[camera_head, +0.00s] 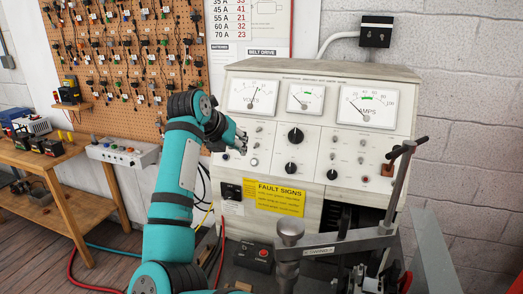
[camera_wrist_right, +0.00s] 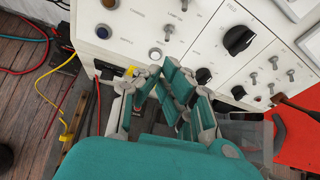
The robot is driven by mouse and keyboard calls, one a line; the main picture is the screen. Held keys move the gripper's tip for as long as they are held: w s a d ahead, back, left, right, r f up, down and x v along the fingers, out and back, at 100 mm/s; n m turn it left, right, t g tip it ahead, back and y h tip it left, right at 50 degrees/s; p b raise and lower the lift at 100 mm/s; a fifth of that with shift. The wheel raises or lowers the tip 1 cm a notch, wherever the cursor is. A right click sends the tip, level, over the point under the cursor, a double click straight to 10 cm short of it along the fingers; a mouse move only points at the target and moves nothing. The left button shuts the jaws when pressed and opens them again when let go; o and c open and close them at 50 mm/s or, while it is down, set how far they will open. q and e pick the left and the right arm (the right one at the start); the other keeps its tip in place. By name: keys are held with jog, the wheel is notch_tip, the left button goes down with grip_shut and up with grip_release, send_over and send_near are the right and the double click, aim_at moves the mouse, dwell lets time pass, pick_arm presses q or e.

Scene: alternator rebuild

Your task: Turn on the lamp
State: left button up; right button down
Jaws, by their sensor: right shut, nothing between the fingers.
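My right gripper (camera_head: 238,138) is shut and empty in front of the left part of the test bench panel (camera_head: 290,70). That round part also shows in the head view (camera_head: 254,162). A toggle switch (camera_wrist_right: 168,32) sits above it, and a dark blue round part (camera_wrist_right: 103,31) is to its left. The labels are too small to read surely, so I cannot tell which control works the lamp. My left gripper is not in view.
The panel also carries black knobs (camera_head: 295,135), more toggles and several meters (camera_head: 252,96). A yellow fault sign (camera_head: 280,198) hangs below. A lever clamp (camera_head: 395,190) stands at the front right. A wooden workbench (camera_head: 55,160) and a pegboard (camera_head: 130,70) are at left.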

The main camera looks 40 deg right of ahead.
aim_at(256, 159)
jog(key=p+x, duration=0.4)
jog(key=x, duration=0.4)
jog(key=shift+w+d+f, duration=0.1)
jog(key=shift+d+f, duration=0.15)
jog(key=shift+f, duration=0.15)
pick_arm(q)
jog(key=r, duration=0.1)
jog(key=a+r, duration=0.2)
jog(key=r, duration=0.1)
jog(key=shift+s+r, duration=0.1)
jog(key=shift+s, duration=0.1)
